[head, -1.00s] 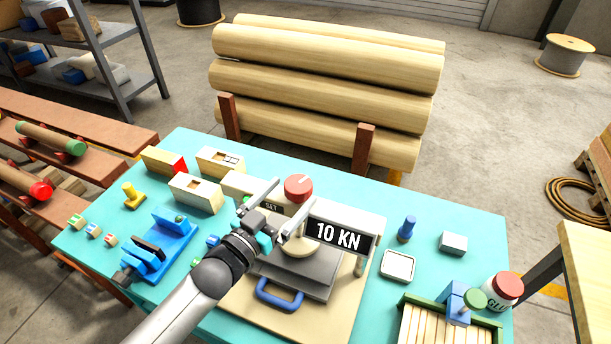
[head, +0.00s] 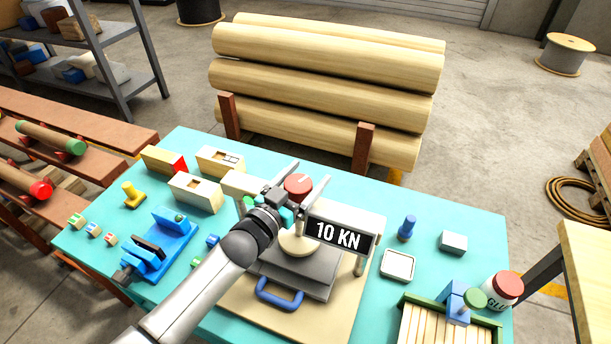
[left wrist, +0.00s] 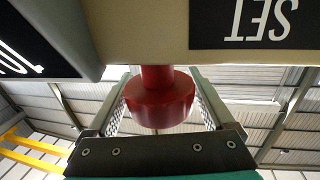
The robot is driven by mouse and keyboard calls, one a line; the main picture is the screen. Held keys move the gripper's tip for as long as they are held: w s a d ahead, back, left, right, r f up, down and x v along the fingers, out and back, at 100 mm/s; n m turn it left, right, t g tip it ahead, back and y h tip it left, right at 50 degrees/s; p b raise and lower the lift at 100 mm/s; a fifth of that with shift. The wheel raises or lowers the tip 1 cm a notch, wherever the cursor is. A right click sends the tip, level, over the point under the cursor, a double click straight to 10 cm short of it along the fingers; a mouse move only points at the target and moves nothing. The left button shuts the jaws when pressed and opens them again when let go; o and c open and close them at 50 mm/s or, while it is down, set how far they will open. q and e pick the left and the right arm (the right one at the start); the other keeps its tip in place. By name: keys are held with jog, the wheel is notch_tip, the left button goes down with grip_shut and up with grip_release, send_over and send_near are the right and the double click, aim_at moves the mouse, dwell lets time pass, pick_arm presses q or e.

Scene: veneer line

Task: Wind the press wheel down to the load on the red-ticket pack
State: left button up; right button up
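The press wheel (head: 298,186) is a red knob on top of the cream press frame (head: 368,225). My left gripper (head: 304,183) is at the wheel, one finger on either side. In the left wrist view the red wheel (left wrist: 160,98) sits between the two open fingers, with narrow gaps visible. The press display (head: 339,236) reads 10 KN. A SET label (left wrist: 255,18) shows upside down in the left wrist view. A beige block with a red end (head: 163,161) lies at the back left; whether it is the red-ticket pack is unclear. My right gripper is out of view.
Below the wheel are a grey press plate (head: 300,279) and a blue handle (head: 279,296). A blue clamp (head: 160,246) and small tagged blocks (head: 93,230) stand left. A blue peg (head: 407,228), small tray (head: 398,265) and glue jar (head: 503,290) are right.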

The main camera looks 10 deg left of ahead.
pick_arm(q)
jog(key=c, duration=1)
jog(key=shift+d+r+m+g+h, duration=0.1)
jog(key=shift+m+g+h, duration=0.4)
jog(key=shift+h, duration=0.4)
jog(key=shift+c, duration=0.2)
jog(key=shift+s+d+m+g+h, duration=0.1)
jog(key=shift+m+g+h, duration=0.2)
jog(key=shift+m+h, duration=0.3)
jog(key=o, duration=1.3)
jog(key=shift+s, duration=0.1)
jog(key=v, duration=1.5)
